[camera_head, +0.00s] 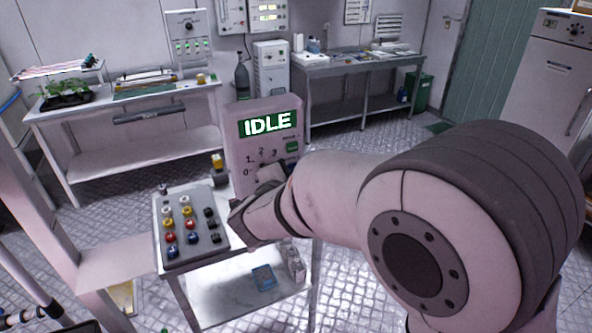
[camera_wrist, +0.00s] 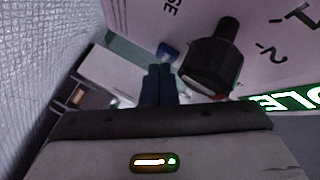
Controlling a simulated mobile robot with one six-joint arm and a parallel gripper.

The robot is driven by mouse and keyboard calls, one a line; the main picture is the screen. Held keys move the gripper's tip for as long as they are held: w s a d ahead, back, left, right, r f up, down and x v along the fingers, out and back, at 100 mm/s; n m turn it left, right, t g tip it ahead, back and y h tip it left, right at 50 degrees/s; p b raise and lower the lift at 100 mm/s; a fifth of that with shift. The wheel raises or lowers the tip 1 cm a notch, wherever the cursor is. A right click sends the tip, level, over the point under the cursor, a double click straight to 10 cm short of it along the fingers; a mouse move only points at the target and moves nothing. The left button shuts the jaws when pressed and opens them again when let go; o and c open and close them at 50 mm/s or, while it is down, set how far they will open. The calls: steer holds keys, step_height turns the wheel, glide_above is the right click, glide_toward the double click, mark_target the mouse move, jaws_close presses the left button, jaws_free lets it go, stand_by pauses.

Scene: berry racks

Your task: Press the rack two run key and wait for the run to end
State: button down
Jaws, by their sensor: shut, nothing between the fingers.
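A pale control panel (camera_head: 240,140) stands on a cart, with a lit green display (camera_head: 268,123) reading IDLE. Below the display are a small green key (camera_head: 291,146) and a dial numbered 0 to 3. In the wrist view, the dial's black knob (camera_wrist: 210,65) is close to my fingers, and part of the display (camera_wrist: 285,99) shows at the right. My gripper (camera_wrist: 158,72) is shut and empty, just beside the knob. I cannot tell whether it touches the panel. In the head view my arm hides the gripper tips and the panel's lower right. I cannot read any rack label.
A grey board (camera_head: 192,230) with several coloured and black knobs lies on the cart, left of my arm. A blue item (camera_head: 263,277) lies on the lower shelf. Benches stand along the back wall, a white cabinet (camera_head: 545,75) at the right. The patterned floor between is clear.

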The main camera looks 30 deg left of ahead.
steer(key=shift+s+d+f, duration=0.1)
steer(key=shift+s+f, duration=0.05)
steer(key=shift+f, duration=0.4)
steer(key=shift+f+b, duration=0.1)
steer(key=shift+b, duration=0.2)
steer(key=shift+s+d+b, duration=0.25)
steer(key=shift+s+d, duration=0.45)
steer(key=shift+d, duration=0.25)
steer(key=shift+s+d+b, duration=0.25)
steer(key=shift+s+d, duration=0.45)
steer(key=shift+d, duration=0.2)
steer(key=shift+w, duration=0.1)
